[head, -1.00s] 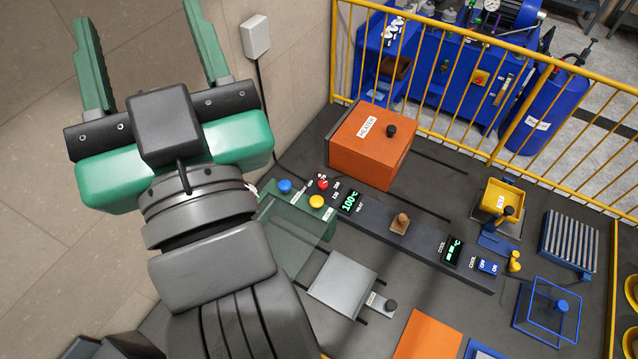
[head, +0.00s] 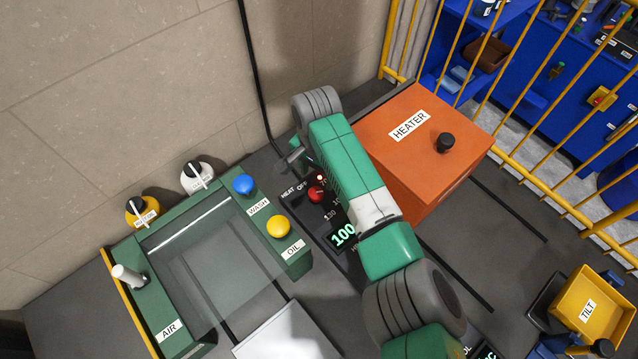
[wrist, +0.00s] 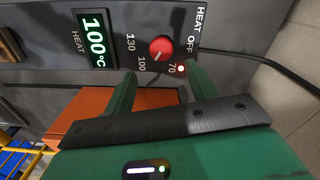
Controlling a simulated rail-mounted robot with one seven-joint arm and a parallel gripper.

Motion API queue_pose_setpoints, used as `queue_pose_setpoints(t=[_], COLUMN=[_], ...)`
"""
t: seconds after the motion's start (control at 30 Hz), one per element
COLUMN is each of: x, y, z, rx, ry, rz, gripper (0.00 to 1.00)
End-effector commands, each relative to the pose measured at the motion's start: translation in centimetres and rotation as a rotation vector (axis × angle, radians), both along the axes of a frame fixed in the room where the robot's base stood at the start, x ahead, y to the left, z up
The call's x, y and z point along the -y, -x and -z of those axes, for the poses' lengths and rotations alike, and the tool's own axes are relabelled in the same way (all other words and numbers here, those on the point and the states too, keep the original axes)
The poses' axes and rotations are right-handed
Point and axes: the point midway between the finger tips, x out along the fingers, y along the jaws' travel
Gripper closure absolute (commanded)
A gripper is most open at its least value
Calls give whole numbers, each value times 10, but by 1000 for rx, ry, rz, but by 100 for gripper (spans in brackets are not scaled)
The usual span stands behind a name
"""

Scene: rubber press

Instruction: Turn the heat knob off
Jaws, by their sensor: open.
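The red heat knob (wrist: 161,49) sits on a dark panel marked OFF, 70, 100 and 130. Its white mark appears to point toward 100. In the head view the knob (head: 316,193) shows just left of my green arm. The heat display (wrist: 94,37) reads 100 °C; part of it (head: 342,234) shows in the head view. My gripper (wrist: 161,72) is open in the wrist view, its two green fingers wide apart. The knob lies beyond the fingertips, between them in the picture, with no visible contact. In the head view my arm hides most of the gripper.
The orange heater box (head: 425,150) stands right beside my arm. The green wash and oil unit (head: 180,345) is at left, with a blue button (head: 243,184) and yellow button (head: 278,226) near the knob. A cable (wrist: 262,62) runs from the panel. A yellow tilt tray (head: 598,300) is at lower right.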

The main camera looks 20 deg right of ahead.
Motion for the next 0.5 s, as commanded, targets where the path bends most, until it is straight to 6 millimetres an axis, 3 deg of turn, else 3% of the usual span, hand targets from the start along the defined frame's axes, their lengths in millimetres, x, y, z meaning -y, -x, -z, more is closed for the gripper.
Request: queue_pose_setpoints(t=[0.3, 0.5], x=[-1, -1], y=[0, -1], z=[52, 74], rx=[1, 4], ry=[0, 0], rz=[-5, -5], gripper=[44, 44])
